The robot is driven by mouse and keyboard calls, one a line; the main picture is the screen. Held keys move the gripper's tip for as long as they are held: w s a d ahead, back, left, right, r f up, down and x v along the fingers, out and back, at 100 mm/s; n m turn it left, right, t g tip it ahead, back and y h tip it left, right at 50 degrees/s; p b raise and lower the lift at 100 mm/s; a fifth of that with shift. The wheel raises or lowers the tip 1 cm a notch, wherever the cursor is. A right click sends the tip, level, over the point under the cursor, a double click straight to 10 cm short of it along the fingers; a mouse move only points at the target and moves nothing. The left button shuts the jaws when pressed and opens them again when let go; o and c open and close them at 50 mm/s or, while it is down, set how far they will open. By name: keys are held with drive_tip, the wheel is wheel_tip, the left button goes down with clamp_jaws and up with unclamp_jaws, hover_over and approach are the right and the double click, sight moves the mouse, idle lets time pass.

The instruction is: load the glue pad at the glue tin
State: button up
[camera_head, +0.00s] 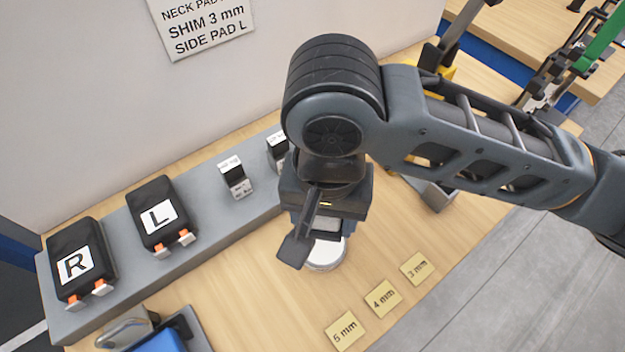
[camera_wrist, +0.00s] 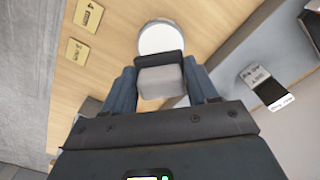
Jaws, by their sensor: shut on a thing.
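The glue tin (camera_head: 327,256) is a round, white-topped tin on the wooden bench, partly hidden behind my gripper. It also shows in the wrist view (camera_wrist: 161,38), just beyond the fingertips. My gripper (camera_head: 318,228) points down over it and is shut on a small light-grey block with a dark band (camera_wrist: 160,80), which appears to be the glue pad. In the wrist view the block sits between the two blue-grey fingers, its dark end overlapping the tin's near edge. I cannot tell whether the pad touches the tin.
A grey rack (camera_head: 207,250) runs along the wall with black pads marked R (camera_head: 75,262) and L (camera_head: 160,217) and small black-and-white blocks (camera_head: 235,180). Yellow tags, including 4 mm (camera_head: 383,298), lie on the bench front. A blue object (camera_head: 160,341) is at lower left.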

sight(321, 245)
drive_tip(key=shift+w+f, duration=0.1)
drive_tip(key=shift+f, duration=0.05)
wheel_tip(321, 245, down, 6)
drive_tip(key=b, duration=0.5)
drive_tip(key=shift+f, duration=0.45)
idle(2.8)
wheel_tip(321, 245, up, 5)
drive_tip(key=p, duration=0.5)
drive_tip(key=shift+r, duration=1.1)
